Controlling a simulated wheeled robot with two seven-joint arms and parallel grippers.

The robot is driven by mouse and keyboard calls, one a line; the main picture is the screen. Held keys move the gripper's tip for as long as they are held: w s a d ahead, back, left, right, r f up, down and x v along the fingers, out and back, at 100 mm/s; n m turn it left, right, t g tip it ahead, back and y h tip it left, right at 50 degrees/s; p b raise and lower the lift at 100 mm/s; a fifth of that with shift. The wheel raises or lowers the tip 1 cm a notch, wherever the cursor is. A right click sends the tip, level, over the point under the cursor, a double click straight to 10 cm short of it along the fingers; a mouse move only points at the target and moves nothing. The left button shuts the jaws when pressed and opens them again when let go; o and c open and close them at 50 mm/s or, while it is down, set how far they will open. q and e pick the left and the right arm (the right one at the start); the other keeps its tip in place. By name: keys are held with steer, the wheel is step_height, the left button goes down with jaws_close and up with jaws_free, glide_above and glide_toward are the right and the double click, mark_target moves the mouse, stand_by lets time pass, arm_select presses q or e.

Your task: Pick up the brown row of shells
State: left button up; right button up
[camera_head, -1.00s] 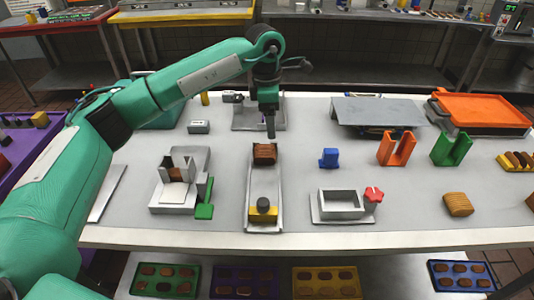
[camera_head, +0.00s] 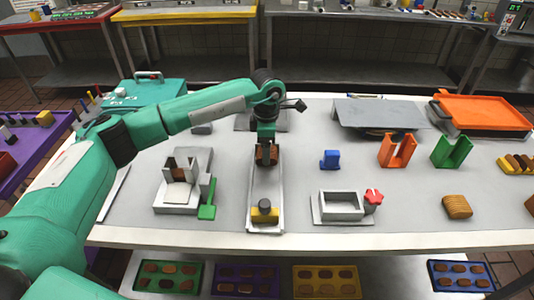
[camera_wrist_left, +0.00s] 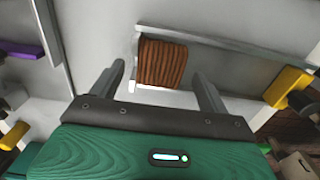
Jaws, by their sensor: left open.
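The brown row of shells (camera_wrist_left: 161,63) is a ridged brown block at the far end of a grey metal channel (camera_head: 266,190). In the head view the brown row (camera_head: 261,160) is partly hidden by my left gripper. My left gripper (camera_head: 266,157) points down over the row. In the left wrist view its two fingers (camera_wrist_left: 161,84) are spread wide, one to each side of the row, with nothing held. I cannot tell whether the fingers touch the row. My right gripper is not in view.
A yellow block with a dark knob (camera_head: 264,213) sits at the near end of the channel. A grey fixture with a green handle (camera_head: 182,192) stands left of it, and a grey box (camera_head: 341,206) stands right. Blue (camera_head: 330,160) and orange (camera_head: 397,151) pieces stand farther right.

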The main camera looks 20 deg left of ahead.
arm_select(q)
steer(key=shift+f, duration=1.35)
steer(key=c, duration=1.1)
steer(key=shift+o, duration=0.2)
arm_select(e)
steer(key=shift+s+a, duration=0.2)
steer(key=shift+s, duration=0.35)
arm_select(q)
steer(key=shift+r, duration=0.1)
